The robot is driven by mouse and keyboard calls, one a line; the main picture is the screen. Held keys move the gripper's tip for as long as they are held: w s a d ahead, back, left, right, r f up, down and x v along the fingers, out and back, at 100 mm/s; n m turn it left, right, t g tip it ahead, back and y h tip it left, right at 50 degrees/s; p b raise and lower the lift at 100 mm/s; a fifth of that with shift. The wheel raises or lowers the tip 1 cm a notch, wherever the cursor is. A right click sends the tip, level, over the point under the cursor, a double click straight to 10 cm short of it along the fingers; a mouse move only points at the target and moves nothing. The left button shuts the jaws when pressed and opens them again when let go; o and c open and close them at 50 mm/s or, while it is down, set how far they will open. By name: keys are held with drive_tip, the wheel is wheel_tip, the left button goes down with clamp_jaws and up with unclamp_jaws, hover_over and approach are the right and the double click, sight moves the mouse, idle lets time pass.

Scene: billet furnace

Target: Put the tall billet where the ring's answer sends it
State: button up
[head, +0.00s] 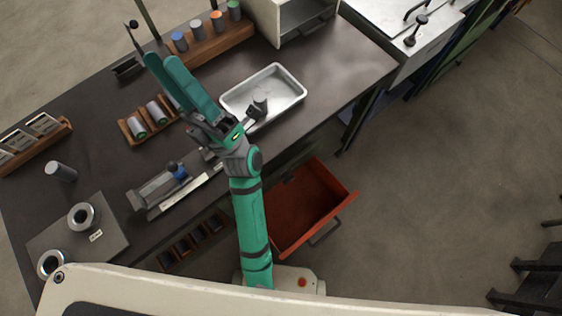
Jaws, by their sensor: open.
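A grey cylinder (61,172), which looks like the tall billet, stands upright on the dark bench at the left. Two steel rings (82,216) (50,263) sit on a grey plate (112,237) with a small label at the near left; the label is too small to read. My gripper (257,108) appears over the white tray (283,80), well to the right of the billet and rings. It is open, and I see nothing held in it. My folded arm hides part of the bench and tray edge.
A wooden rack (127,133) holds lying billets; another (219,43) holds colour-topped cylinders. A fixture with a blue part (178,170) lies near the front edge. A card rack (62,134) stands left. An open red drawer (307,207) juts out. The bench's right end is clear.

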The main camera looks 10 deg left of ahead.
drive_tip(key=d+f+m+t+h, duration=0.3)
drive_tip(key=f+m+t+h, duration=0.25)
drive_tip(key=m+h, duration=0.5)
drive_tip(key=d+f+m+t+h, duration=0.45)
drive_tip(key=m+t+h, duration=0.25)
drive_tip(key=m+h, duration=0.35)
drive_tip(key=s+d+f+m+g+h, duration=0.3)
drive_tip(key=s+d+f+m+g, duration=0.2)
drive_tip(key=s+f, duration=0.3)
drive_tip(key=s+d+f+m+g+h, duration=0.3)
drive_tip(key=s+d+f+g, duration=0.4)
drive_tip(key=f, duration=1)
drive_tip(key=shift+s+d+m+h, duration=0.3)
drive_tip(key=shift+s+d+m, duration=0.35)
drive_tip(key=shift+s+m, duration=0.35)
drive_tip(key=shift+s+a+r, duration=0.1)
drive_tip(key=shift+a, duration=0.05)
